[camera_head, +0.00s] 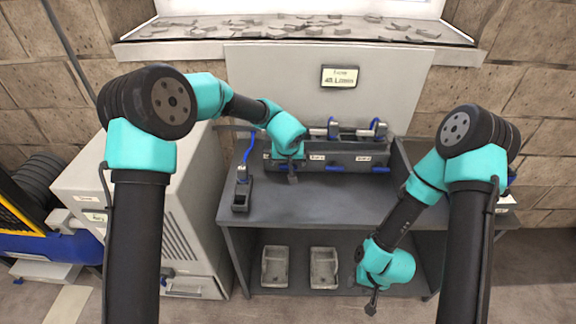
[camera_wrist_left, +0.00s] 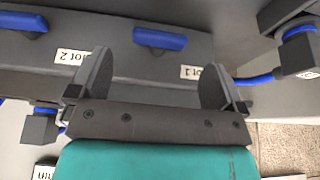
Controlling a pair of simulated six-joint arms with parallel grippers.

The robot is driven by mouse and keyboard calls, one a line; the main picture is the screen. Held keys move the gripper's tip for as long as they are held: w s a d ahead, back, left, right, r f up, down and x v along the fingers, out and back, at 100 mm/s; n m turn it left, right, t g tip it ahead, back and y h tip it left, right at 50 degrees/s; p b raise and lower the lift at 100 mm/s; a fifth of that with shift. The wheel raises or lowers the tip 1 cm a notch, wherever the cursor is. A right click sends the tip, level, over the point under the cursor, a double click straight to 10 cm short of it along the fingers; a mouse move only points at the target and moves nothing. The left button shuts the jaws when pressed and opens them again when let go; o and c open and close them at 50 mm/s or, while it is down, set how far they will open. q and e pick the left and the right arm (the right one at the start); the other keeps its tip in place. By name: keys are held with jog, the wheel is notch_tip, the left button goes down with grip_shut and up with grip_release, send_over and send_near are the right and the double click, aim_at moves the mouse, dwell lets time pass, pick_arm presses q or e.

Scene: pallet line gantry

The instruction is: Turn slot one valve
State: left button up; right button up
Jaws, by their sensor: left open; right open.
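A dark two-slot fixture (camera_head: 345,151) stands at the back of the bench. My left gripper (camera_head: 292,179) is open and empty in front of the fixture's left end. My right gripper (camera_head: 371,303) is open and empty, low before the bench's right side.
A small dark block (camera_head: 241,196) with a blue hose stands at the bench's left. Two grey trays, left (camera_head: 275,267) and right (camera_head: 323,268), lie on the lower shelf. A pale cabinet (camera_head: 190,215) is at left. The bench top's middle (camera_head: 325,205) is clear.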

aim_at(288, 167)
pick_arm(q)
jog(key=shift+x, duration=2.15)
jog(key=c, duration=0.9)
